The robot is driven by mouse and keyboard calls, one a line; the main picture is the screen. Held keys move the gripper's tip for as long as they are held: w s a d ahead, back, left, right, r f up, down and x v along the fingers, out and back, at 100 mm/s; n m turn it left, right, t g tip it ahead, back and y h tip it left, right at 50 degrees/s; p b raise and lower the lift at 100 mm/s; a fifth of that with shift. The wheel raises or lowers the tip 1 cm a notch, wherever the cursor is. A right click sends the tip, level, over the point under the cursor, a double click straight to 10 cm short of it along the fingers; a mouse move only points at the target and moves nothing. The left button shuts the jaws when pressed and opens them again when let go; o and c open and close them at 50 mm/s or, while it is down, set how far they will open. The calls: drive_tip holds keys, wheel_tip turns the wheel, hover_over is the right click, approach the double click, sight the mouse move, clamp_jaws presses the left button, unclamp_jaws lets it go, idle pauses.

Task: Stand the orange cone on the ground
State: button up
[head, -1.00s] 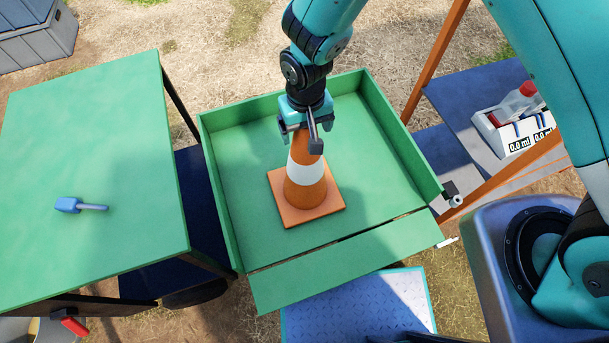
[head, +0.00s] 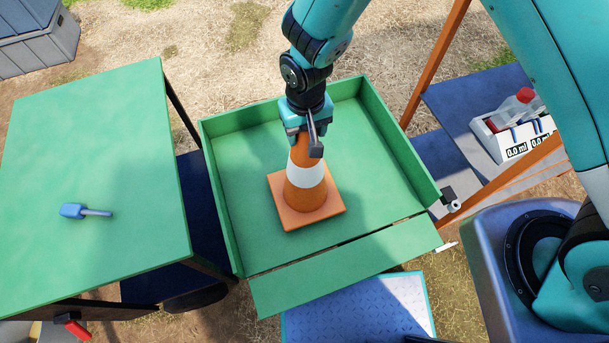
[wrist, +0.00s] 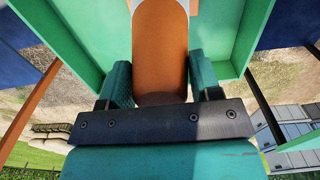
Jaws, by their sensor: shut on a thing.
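The orange cone (head: 306,194) with a white band stands upright on its square base in the green open tray (head: 240,232). My gripper (head: 305,138) is above it, shut on the cone's top. In the wrist view the cone's orange top (wrist: 160,50) sits between the two teal fingers (wrist: 160,85). The cone's base appears to rest on the tray floor. The ground (head: 205,50) shows as dry grass and straw beyond the tray.
A green table (head: 100,150) with a blue-handled tool (head: 75,211) stands at left. A blue shelf (head: 450,105) holding a white rack with labels (head: 508,140) is at right behind orange posts. A blue plate (head: 360,305) lies in front. A grey crate (head: 40,45) is back left.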

drive_tip(key=shift+r+p, duration=4.1)
drive_tip(key=shift+r, duration=1.55)
